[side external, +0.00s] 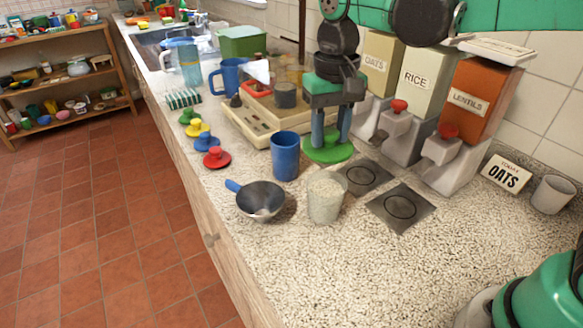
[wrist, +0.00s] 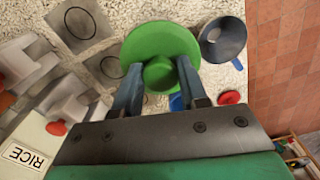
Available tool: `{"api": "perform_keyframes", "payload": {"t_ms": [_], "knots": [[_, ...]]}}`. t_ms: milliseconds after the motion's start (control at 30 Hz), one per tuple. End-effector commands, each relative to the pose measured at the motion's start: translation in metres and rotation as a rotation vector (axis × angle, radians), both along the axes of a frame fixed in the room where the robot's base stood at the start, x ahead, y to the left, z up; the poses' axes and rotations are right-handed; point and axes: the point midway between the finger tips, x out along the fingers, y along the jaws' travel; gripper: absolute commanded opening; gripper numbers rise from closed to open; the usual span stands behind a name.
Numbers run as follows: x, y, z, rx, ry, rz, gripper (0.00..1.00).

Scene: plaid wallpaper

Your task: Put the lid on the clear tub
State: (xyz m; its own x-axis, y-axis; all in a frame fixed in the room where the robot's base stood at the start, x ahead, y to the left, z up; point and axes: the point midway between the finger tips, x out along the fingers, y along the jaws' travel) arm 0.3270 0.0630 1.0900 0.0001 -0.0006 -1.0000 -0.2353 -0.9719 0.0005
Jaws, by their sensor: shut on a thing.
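My gripper (side external: 330,134) points down over the counter, shut on the knob of a round green lid (side external: 322,152). In the wrist view the fingers of my gripper (wrist: 160,80) sit on both sides of the knob, and the green lid (wrist: 160,38) looks centred between them. A clear tub (side external: 326,198) stands upright and uncovered on the counter, with pale, speckled sides. In the side view the lid appears behind and above the tub, apart from it. I cannot make out the tub in the wrist view; the lid may hide it.
A blue cup (side external: 285,157) and a blue-handled pan (side external: 261,198) stand close left of the tub. Dark square plates (side external: 401,208) and the dispensers (side external: 405,110) are to the right. Several coloured lids, including a red one (side external: 217,159), lie left. The front counter is clear.

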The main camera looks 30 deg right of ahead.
Motion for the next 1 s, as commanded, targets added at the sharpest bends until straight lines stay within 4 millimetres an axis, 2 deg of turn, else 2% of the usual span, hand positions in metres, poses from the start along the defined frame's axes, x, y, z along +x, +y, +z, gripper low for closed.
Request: {"api": "perform_keyframes", "payload": {"t_ms": [133,700,1000], "knots": [[0.006,-0.011,-0.008,0.000,0.000,-0.039,0.00],[0.006,-0.010,-0.059,0.001,-0.001,-0.036,0.00],[0.005,-0.010,-0.069,0.000,0.000,-0.036,0.00]]}}
